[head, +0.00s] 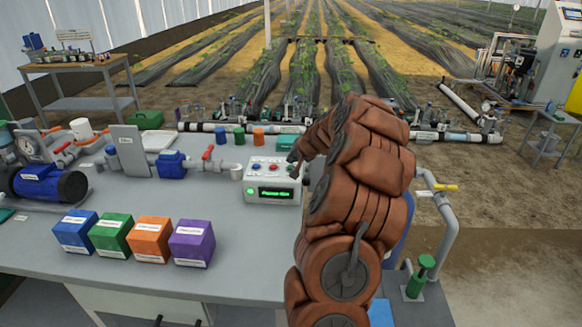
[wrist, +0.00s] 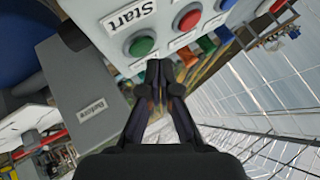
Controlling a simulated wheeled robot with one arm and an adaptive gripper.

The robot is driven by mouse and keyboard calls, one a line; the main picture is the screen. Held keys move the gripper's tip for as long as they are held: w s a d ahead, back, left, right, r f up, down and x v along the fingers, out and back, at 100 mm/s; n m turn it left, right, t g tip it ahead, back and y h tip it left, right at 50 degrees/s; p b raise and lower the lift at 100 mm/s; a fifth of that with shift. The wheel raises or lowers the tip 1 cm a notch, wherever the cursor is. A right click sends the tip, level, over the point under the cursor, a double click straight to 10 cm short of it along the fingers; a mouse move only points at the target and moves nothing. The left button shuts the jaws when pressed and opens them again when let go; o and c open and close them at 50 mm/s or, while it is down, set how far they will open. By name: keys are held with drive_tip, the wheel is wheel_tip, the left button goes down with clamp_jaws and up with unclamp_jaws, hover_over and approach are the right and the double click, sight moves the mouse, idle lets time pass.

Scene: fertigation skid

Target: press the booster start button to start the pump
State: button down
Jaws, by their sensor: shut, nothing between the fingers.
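The grey control box (head: 271,186) stands on the bench, with a green-lit display and a row of buttons on its upper face. In the wrist view, a green button (wrist: 142,45) sits beside a white "Start" label (wrist: 130,15). A red button (wrist: 188,18) and a blue button (wrist: 224,4) follow in the row. My gripper (wrist: 160,72) is shut and empty, its fingertips pointing at the box close to the green button. I cannot tell whether they touch the box. In the head view, my gripper (head: 296,156) is at the box's right end, partly covering that end.
Blue (head: 75,232), green, orange and purple boxes stand along the bench's front. Pipes with a red-handled valve (head: 208,153) and a grey upright panel (head: 128,152) lie left of the control box. Small coloured containers stand behind it. The bench is clear in front of the control box.

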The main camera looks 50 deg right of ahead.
drive_tip(key=shift+r+p, duration=1.25)
drive_tip(key=shift+r, duration=1.25)
